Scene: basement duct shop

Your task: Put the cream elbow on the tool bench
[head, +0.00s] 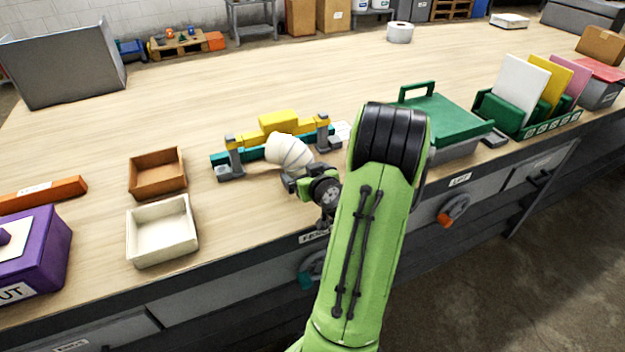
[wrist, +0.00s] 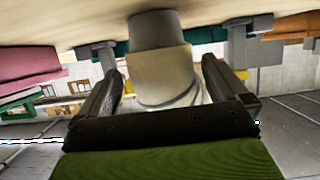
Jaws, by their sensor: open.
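The cream elbow (head: 289,152), a ribbed bent duct piece, is on the wooden-topped bench (head: 90,150) in front of a yellow and teal fixture. I cannot tell whether this bench is the tool bench. In the wrist view the elbow (wrist: 160,72) lies between the two dark fingers of my gripper (wrist: 163,85), with a visible gap beside each finger. My gripper (head: 295,181) is open at the elbow's near side in the head view. My arm hides part of the bench to its right.
The yellow and teal fixture (head: 277,121) stands right behind the elbow. A brown tray (head: 158,188) and a cream tray (head: 133,240) sit to the left. A green-lidded box (head: 460,121) and a green file rack (head: 545,122) are to the right. The bench's middle back is clear.

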